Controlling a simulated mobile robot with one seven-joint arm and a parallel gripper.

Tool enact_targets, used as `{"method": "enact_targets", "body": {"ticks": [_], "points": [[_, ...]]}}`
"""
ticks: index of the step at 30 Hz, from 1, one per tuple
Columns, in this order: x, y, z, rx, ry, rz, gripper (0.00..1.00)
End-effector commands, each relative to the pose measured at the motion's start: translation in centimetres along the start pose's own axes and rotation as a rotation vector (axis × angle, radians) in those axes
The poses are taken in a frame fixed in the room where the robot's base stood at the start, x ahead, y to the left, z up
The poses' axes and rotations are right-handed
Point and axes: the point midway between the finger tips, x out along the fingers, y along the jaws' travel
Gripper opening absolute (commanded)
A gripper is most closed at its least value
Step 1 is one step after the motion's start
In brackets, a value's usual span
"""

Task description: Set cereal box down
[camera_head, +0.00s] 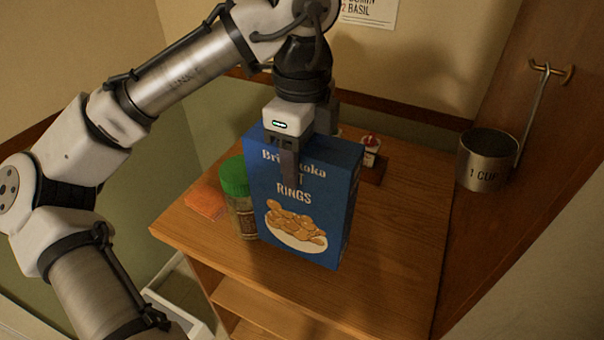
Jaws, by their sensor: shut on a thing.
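The blue cereal box (300,228) stands upright at the middle of the view, its front with the word "RINGS" and a bowl of rings facing me. My gripper (289,168) is above it, pointing down, and is shut on the upper part of the box. One finger shows against the front face; the other is hidden behind the box. The box is over the wooden counter top (402,235), near its front edge. I cannot tell whether its bottom touches the wood.
A green-lidded jar (239,199) stands close to the box's left side. An orange flat item (206,200) lies left of the jar. A small red-capped bottle (370,150) stands behind the box at right. A metal cup (487,160) hangs on the right wall. The counter's right side is clear.

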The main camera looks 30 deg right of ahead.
Motion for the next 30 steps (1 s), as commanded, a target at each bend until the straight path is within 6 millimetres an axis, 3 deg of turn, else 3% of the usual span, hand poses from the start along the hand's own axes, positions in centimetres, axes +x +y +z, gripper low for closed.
{"method": "enact_targets", "body": {"ticks": [11,22,23,27,30], "points": [[3.8,0.0,-0.1,0.001,0.001,0.000,0.00],[4.3,0.0,-0.1,0.001,0.001,-0.001,0.00],[4.4,0.0,0.0,0.001,0.000,0.000,0.54],[4.3,0.0,0.0,0.001,0.000,0.000,0.72],[4.3,0.0,0.0,0.001,0.000,0.000,0.74]]}}
